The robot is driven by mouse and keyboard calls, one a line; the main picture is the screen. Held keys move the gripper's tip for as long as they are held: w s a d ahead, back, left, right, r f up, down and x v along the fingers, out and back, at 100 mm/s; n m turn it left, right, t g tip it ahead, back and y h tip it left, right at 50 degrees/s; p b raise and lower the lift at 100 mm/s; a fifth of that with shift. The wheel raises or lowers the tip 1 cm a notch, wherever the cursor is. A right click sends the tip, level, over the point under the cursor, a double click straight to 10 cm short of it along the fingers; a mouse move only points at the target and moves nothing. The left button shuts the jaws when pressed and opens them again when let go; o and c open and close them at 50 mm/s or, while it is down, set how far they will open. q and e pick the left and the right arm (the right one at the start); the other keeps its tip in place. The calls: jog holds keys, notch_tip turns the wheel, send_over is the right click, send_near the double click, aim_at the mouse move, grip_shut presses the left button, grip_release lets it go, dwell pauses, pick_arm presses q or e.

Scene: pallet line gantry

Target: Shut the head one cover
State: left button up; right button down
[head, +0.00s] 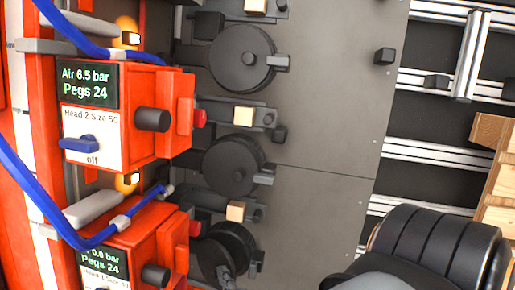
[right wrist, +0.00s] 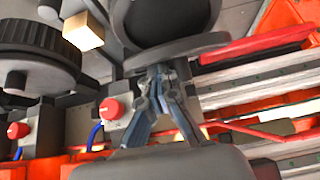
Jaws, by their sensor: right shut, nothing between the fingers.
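The head 1 unit (head: 130,240) is an orange-red box at the lower left of the head view, its screen partly cut off by the bottom edge. Beside it is a round black part (head: 230,240), seemingly tilted; I cannot tell for sure that it is the cover. My right gripper (head: 226,272) is at the bottom edge by this part, small and partly hidden. In the right wrist view my right gripper (right wrist: 158,74) is shut and empty, its tips just under the rim of a dark round part (right wrist: 165,22). Contact is unclear. My left gripper is not in view.
The head 2 unit (head: 120,115) stands above, with a blue switch (head: 80,144) at off. Further round black covers (head: 234,165) line the grey plate (head: 320,130). Blue hoses (head: 40,195) run at the left. A wooden pallet (head: 497,180) is at the right.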

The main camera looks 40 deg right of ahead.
jog(key=shift+s+d+f, duration=0.1)
jog(key=shift+d+f, duration=0.1)
jog(key=shift+d, duration=0.4)
jog(key=shift+d+f, duration=0.4)
jog(key=shift+d, duration=0.35)
jog(key=shift+w+d+f+b, duration=0.1)
jog(key=shift+d+f+b, duration=0.15)
jog(key=shift+d, duration=0.3)
jog(key=shift+w+d+f+b, duration=0.1)
jog(key=shift+d+f+b, duration=0.15)
jog(key=shift+d, duration=0.3)
jog(key=s+a+r+p, duration=0.2)
jog(key=s+a+r, duration=0.2)
jog(key=s+a, duration=0.1)
jog(key=shift+a+r, duration=0.3)
jog(key=shift+a, duration=0.6)
dwell(0.4)
dwell(0.5)
